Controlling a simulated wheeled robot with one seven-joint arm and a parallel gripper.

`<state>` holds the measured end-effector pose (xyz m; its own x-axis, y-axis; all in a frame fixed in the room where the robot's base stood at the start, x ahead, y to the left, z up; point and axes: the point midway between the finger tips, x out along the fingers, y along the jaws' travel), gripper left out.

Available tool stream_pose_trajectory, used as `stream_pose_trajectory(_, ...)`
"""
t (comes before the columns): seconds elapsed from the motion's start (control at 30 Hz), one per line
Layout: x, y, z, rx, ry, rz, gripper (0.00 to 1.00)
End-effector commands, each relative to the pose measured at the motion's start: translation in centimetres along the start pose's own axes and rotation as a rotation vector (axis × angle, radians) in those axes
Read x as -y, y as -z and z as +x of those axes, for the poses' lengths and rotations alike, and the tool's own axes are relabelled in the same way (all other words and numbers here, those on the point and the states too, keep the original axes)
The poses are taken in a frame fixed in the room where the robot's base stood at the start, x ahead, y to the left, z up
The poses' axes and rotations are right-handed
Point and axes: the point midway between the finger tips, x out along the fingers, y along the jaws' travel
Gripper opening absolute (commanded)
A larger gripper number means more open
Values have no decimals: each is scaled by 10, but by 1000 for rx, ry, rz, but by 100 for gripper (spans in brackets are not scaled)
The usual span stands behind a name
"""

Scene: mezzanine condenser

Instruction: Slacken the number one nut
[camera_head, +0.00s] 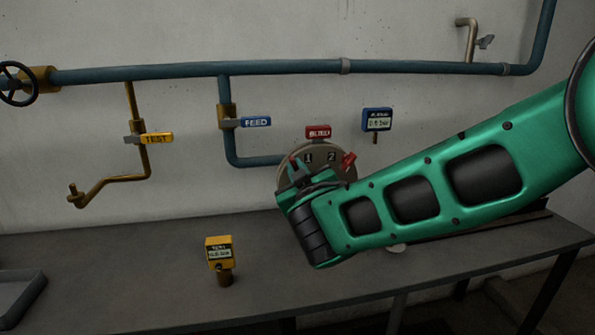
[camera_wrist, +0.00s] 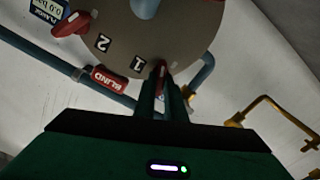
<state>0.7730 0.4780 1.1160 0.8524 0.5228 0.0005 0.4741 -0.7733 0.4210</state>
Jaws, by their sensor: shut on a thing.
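A round grey-brown blind flange (camera_head: 341,176) hangs on the wall pipework, with plates numbered 1 and 2. It fills the top of the wrist view (camera_wrist: 192,30). The number one nut (camera_wrist: 161,68), red with a pale mark, sits at the rim beside plate 1. In the head view, only a bit of red (camera_head: 293,158) shows there. My gripper (camera_wrist: 165,85) is shut on this nut, its fingers hiding most of it. In the head view, my gripper (camera_head: 298,173) covers the flange's lower left. A second red nut (camera_head: 349,161) sits tilted beside plate 2, apart from my gripper.
A red BLIND tag (camera_head: 318,132) is above the flange, with a blue gauge (camera_head: 377,121) to its right. FEED (camera_head: 256,122) and TEST (camera_head: 158,138) valve handles are left. A yellow gauge (camera_head: 219,250) stands on the bench (camera_head: 130,270); a tray (camera_head: 22,297) is far left.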

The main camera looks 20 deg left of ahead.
Motion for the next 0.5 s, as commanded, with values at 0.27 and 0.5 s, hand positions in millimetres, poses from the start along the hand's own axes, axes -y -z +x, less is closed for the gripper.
stream_pose_trajectory(0.27, 1, -3, 0, 6, 1, -196, 0)
stream_pose_trajectory(0.5, 2, -3, 0, 6, 2, -294, 0)
